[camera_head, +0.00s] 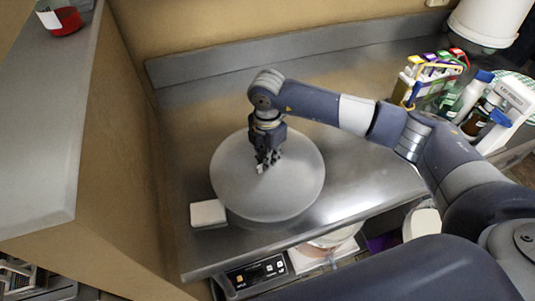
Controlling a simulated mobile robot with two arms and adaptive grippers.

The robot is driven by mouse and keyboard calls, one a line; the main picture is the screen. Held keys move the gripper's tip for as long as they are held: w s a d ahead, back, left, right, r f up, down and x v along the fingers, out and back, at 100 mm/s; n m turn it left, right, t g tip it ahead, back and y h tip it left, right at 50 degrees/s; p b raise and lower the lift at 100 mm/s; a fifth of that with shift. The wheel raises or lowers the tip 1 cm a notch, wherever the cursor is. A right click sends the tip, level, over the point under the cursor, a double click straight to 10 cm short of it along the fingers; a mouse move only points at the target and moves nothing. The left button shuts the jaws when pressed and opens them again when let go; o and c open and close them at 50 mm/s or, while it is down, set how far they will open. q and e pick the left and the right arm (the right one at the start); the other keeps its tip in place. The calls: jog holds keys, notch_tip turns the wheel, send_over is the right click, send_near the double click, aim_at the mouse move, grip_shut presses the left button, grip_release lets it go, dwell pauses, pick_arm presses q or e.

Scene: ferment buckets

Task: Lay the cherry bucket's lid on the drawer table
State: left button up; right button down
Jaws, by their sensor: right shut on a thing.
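A large round pale grey lid (240,195) lies flat, on or just above the steel table (350,180). My right gripper (263,166) points down at the lid's middle and is shut on it, hiding the grasped part. A dark shadow shows along the lid's near edge; I cannot tell whether it touches the table. No bucket can be clearly identified as the cherry one. My left gripper is not in view.
A small white block (208,213) sits by the lid's lower left edge. Colourful bottles and boxes (430,75) crowd the right, near a white container (488,22). A scale (258,275) shows below the table's front edge. The back left tabletop is clear.

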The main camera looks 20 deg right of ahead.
jog(key=shift+f+b, duration=0.5)
jog(key=shift+f, duration=0.05)
jog(key=c, duration=1.7)
grip_release()
jog(key=shift+r, duration=0.1)
jog(key=shift+r+p, duration=0.2)
jog(key=shift+p, duration=0.1)
notch_tip(320, 180, up, 12)
jog(key=b, duration=0.3)
jog(key=shift+r+b, duration=0.25)
jog(key=shift+b, duration=0.05)
